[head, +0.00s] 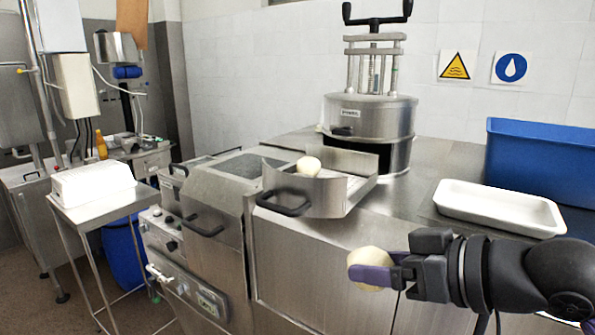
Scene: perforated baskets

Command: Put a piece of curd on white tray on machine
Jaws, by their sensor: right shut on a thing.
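My right gripper (378,270) comes in from the lower right and is shut on a piece of curd (366,258), a pale round lump. It holds the curd in front of the machine, at the lower middle right. The white tray (500,208) lies on the machine's (425,175) steel top at the right, above and behind my right gripper in the picture; its visible inside looks empty. Another piece of curd (308,166) sits in the steel chute (325,195) at the middle. My left gripper is not in view.
A blue bin (540,160) stands behind the white tray at the right. A steel pot with a press (370,115) stands at the back of the machine. A white container (92,184) rests on a small steel table at the left.

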